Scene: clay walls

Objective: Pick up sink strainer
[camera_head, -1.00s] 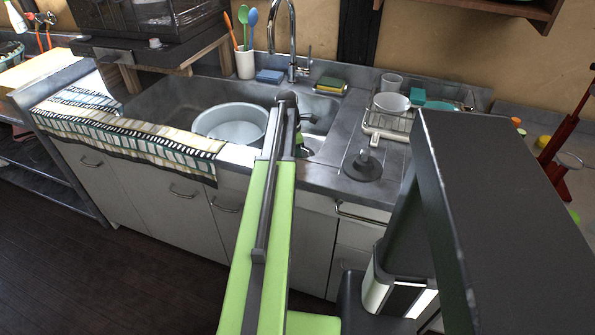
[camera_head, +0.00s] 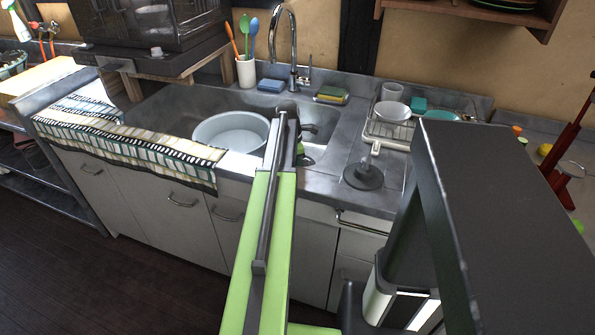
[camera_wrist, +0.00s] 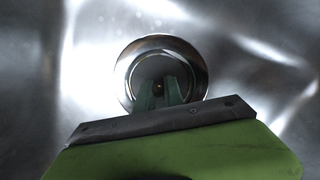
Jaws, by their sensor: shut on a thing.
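The sink strainer (camera_wrist: 158,63) is a round, shiny metal dish with a broad rim, in the upper middle of the wrist view. My gripper (camera_wrist: 160,92) has both fingers at its centre and is shut on it. The fingers hide the strainer's middle, and my green gripper body covers the lower part of that view. I cannot tell how far the strainer is from the sink floor. In the head view my arm reaches over the sink (camera_head: 178,103) and hides most of the gripper and the strainer.
A large pale basin (camera_head: 232,130) sits in the sink left of my arm. The faucet (camera_head: 294,45) rises behind. A plunger-like dark object (camera_head: 363,173) and a dish rack (camera_head: 388,130) stand on the right counter. A striped towel (camera_head: 130,145) drapes over the front edge.

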